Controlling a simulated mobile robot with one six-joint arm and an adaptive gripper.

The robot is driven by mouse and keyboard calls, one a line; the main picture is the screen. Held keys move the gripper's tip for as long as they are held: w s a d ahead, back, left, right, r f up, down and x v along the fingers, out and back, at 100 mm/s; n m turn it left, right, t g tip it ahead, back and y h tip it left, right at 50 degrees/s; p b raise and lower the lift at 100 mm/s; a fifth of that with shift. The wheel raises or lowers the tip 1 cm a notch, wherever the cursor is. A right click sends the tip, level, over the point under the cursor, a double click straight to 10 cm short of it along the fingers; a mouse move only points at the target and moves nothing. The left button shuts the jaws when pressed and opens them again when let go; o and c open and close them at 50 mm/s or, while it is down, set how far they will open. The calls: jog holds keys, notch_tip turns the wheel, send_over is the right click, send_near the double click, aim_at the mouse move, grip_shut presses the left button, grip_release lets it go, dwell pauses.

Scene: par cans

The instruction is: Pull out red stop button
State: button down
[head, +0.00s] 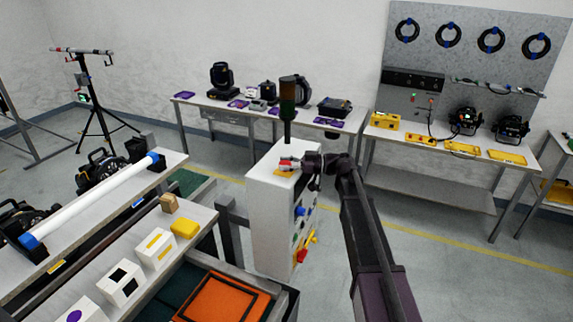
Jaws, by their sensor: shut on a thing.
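A white control cabinet (270,225) stands in the middle of the head view, with a dark signal tower (287,110) on top. The red stop button (285,163) is on the cabinet's top, above a yellow patch (284,173). My gripper (290,164) reaches in from the right and is shut on the red button. The fingers hide part of the button, and I cannot tell how far out it sits.
The cabinet's front has a blue knob (299,211) and a red and yellow handle (303,254). A bench with white boxes (155,249) and an open case with an orange panel (222,298) stand close on the left. Open floor (440,275) lies to the right.

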jog(key=shift+r+p, duration=0.6)
jog(key=shift+r, duration=0.05)
jog(key=shift+f, duration=0.1)
jog(key=c, duration=0.5)
grip_release()
jog(key=o, duration=0.4)
jog(key=shift+s+a, duration=0.1)
jog(key=shift+s, duration=0.05)
